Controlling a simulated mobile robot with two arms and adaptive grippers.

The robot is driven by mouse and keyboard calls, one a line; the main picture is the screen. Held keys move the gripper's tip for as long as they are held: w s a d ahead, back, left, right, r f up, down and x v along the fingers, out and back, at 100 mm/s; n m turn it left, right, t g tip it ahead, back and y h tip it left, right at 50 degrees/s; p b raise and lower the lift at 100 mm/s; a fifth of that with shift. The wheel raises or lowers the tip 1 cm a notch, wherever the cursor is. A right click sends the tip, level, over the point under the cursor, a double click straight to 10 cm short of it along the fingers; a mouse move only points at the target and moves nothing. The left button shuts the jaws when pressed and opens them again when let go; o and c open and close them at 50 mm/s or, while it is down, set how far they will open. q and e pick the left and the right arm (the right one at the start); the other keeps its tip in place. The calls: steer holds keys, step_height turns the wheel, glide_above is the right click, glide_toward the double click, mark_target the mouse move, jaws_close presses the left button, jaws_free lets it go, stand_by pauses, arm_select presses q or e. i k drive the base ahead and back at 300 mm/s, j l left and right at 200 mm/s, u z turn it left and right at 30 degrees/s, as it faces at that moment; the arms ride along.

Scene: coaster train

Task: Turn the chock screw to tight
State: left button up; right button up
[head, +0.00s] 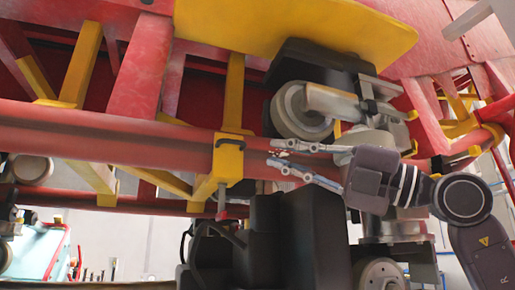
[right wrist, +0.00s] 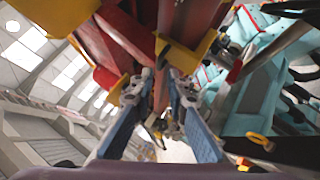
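A yellow chock (head: 229,163) is clamped around the red track tube (head: 100,134), with a black handle (head: 230,140) on its upper face. A screw (head: 222,206) with a red part hangs from its underside; its lower end is hard to make out, so I cannot tell how tight it is. My right gripper (head: 273,157) is open and empty, just right of the chock and apart from it, its fingers pointing left. In the right wrist view the open fingers (right wrist: 160,95) frame the tube end-on, with a yellow part (right wrist: 187,52) beyond. My left gripper is not in view.
Wheels (head: 301,110) of a coaster train and a grey bracket sit right of the chock, close above my right gripper. A large black block (head: 285,240) stands below it. Yellow and red struts fill the upper left.

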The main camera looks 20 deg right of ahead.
mark_target(221, 215)
steer(key=k+l, duration=0.25)
steer(key=l, duration=0.15)
steer(key=k+l, duration=0.25)
steer(key=l, duration=0.2)
steer(key=k+l, duration=0.25)
steer(key=l, duration=0.15)
steer(key=k+l, duration=0.25)
steer(key=l, duration=0.15)
